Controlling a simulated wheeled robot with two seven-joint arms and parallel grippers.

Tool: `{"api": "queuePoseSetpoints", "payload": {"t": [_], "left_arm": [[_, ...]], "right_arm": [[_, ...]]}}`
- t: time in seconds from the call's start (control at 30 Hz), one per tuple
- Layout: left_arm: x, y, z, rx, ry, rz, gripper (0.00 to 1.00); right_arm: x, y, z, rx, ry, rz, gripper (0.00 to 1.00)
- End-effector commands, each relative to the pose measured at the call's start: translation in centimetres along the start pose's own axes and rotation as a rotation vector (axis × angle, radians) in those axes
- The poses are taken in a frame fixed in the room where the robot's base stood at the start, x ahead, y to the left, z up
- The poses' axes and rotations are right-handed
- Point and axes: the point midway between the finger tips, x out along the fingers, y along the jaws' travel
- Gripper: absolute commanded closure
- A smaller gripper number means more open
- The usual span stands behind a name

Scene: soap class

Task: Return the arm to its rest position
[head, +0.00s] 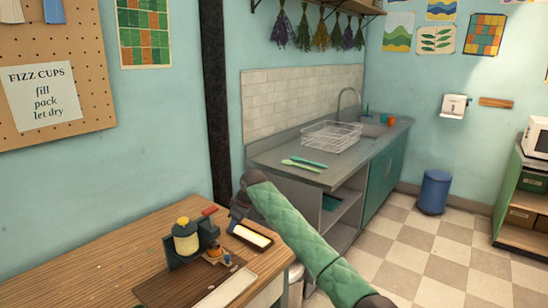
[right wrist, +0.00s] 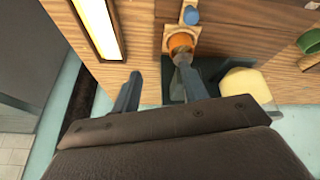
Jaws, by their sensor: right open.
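My right arm, in a green quilted sleeve, reaches in from the lower right of the head view. My right gripper (head: 238,212) hangs over the back right of the wooden table, close to the press. In the right wrist view my right gripper (right wrist: 194,84) has its fingers spread, with no object clearly held between them. A small orange cup (right wrist: 180,42) and a blue knob-like piece (right wrist: 191,15) lie beyond the fingers. My left gripper is not in view.
A dark press with a yellow cylinder (head: 186,240) and red handle (head: 209,211) stands on the table (head: 110,255). A dark-framed cream tray (head: 252,235) lies beside my gripper. Behind are a counter (head: 300,172) with a dish rack (head: 331,136), and a blue bin (head: 434,192).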

Motion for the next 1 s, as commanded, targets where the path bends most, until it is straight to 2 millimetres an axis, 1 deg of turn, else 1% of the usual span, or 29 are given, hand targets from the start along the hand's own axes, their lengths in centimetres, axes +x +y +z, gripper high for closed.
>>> {"api": "queuePoseSetpoints", "payload": {"t": [0.03,0.1,0.17,0.3,0.4,0.47,0.53,0.67,0.77,0.87,1.0], "left_arm": [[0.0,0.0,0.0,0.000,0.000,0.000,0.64],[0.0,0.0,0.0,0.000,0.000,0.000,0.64],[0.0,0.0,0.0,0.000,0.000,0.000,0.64],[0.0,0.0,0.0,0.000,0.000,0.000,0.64],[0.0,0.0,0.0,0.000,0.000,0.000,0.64],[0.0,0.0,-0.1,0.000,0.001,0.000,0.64],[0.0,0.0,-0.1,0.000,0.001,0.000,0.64],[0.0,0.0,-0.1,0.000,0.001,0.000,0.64],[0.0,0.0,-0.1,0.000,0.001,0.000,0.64],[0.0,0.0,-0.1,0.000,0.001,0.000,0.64],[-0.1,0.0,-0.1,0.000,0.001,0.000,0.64]], "right_arm": [[-1.4,0.4,-0.8,0.027,0.024,0.045,0.56],[-3.1,1.1,-1.8,0.066,0.058,0.104,0.56],[-4.7,1.6,-2.4,0.095,0.086,0.148,0.56],[-8.5,2.8,-3.5,0.169,0.168,0.254,0.56],[-10.0,3.1,-3.0,0.237,0.230,0.317,0.56],[-10.4,3.1,-2.4,0.270,0.256,0.342,0.56],[-10.6,3.1,-1.5,0.307,0.282,0.366,0.56],[-10.4,2.9,0.7,0.371,0.321,0.401,0.56],[-9.8,2.5,3.1,0.425,0.346,0.426,0.56],[-8.6,1.8,6.1,0.482,0.363,0.448,0.56],[-6.7,0.4,10.7,0.553,0.372,0.472,0.56]]}}
